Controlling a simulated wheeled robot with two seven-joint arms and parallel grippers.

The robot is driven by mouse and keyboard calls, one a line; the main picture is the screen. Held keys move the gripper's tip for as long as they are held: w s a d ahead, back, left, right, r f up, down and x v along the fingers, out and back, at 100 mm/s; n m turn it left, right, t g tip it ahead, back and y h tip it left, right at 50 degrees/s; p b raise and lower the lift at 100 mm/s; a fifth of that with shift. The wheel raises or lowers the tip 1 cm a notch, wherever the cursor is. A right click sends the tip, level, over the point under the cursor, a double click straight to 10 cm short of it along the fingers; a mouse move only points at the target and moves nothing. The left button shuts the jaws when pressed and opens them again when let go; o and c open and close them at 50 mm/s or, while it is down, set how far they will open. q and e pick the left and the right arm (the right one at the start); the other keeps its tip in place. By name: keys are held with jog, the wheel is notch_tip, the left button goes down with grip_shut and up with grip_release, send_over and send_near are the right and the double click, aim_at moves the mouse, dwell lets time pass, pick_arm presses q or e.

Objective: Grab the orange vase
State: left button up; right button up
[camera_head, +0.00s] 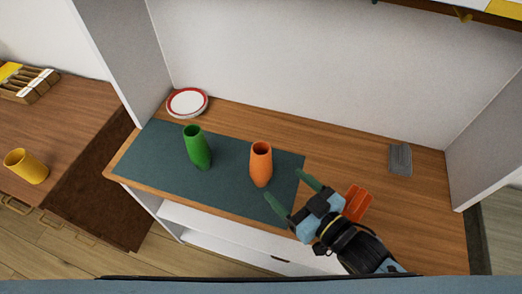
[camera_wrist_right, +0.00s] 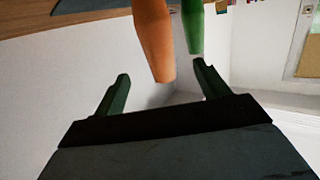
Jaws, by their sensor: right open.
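The orange vase (camera_head: 261,165) stands upright on the dark green mat (camera_head: 235,188), near its right end. My right gripper (camera_head: 284,184) is open and empty, to the lower right of the vase, with its green fingers pointing toward it. The fingers look apart from the vase. In the right wrist view, the orange vase (camera_wrist_right: 153,40) shows upside down between and beyond the open fingers (camera_wrist_right: 161,72). My left gripper is not in view.
A green vase (camera_head: 197,147) stands on the mat left of the orange one. A red-rimmed plate (camera_head: 187,102) lies behind it. An orange object (camera_head: 356,204) lies beside my right gripper; a grey item (camera_head: 400,159) is farther right. Side walls bound the wooden counter (camera_head: 340,160).

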aim_at(267, 169)
jog(key=x, duration=0.5)
jog(key=shift+w+a, duration=0.2)
jog(key=shift+a, duration=0.25)
jog(key=x, duration=0.3)
jog(key=shift+d+f+b, duration=0.15)
jog(key=shift+d+b, duration=0.05)
jog(key=shift+b, duration=0.2)
jog(key=x, duration=0.2)
jog(key=shift+w+a+f, duration=0.1)
jog(key=shift+w+f, duration=0.1)
jog(key=shift+w, duration=0.2)
jog(key=shift+w+a, duration=0.35)
jog(key=c, duration=1.1)
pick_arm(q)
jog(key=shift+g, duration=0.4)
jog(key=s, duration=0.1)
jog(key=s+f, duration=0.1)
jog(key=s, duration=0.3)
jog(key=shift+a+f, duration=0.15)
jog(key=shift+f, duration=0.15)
pick_arm(e)
jog(key=shift+c, duration=0.4)
